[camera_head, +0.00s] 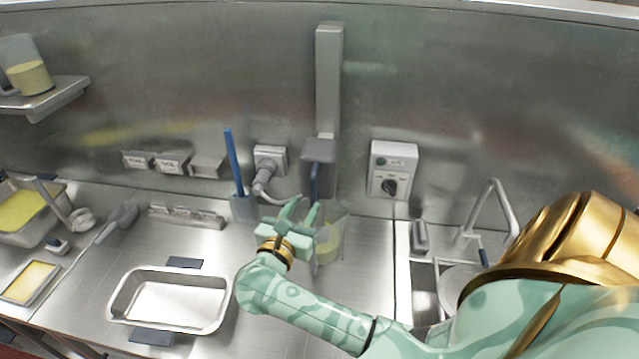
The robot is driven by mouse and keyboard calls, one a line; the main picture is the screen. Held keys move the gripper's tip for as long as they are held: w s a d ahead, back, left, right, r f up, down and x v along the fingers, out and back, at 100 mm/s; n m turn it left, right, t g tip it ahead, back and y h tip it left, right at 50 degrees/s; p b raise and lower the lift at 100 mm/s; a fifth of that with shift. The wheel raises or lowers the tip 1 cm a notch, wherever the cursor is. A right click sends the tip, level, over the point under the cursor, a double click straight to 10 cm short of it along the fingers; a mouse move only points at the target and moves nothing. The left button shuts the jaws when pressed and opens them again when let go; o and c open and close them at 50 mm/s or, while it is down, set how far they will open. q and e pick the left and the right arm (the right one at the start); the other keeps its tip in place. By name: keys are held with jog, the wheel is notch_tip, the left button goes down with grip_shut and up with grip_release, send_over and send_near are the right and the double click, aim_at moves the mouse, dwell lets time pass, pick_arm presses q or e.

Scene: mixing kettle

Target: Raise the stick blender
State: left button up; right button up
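The stick blender (319,152) appears as a grey housing on a vertical wall rail (328,75). A blue handle-like part (314,179) shows at its front. Its lower part is hidden behind my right gripper and a clear jug (330,243) with pale yellow contents, standing below. My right gripper (302,209) is just below and in front of the housing, fingers pointing up towards the blue part. Its fingers are apart, with nothing seen held between them. I cannot tell whether a fingertip touches the blue part. My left gripper is out of view.
A blue-handled tool (234,162) stands in a grey holder left of my gripper. A wall plug (268,165) with cable and a control box (392,170) flank the rail. An empty metal tray (172,300) lies front left. A sink tap (490,210) is right.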

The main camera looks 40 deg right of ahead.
aim_at(312, 193)
jog(key=x, duration=0.6)
jog(key=shift+w+d+b, duration=0.1)
jog(key=shift+d+b, duration=0.05)
jog(key=shift+b, duration=0.15)
jog(key=shift+d+f, duration=0.1)
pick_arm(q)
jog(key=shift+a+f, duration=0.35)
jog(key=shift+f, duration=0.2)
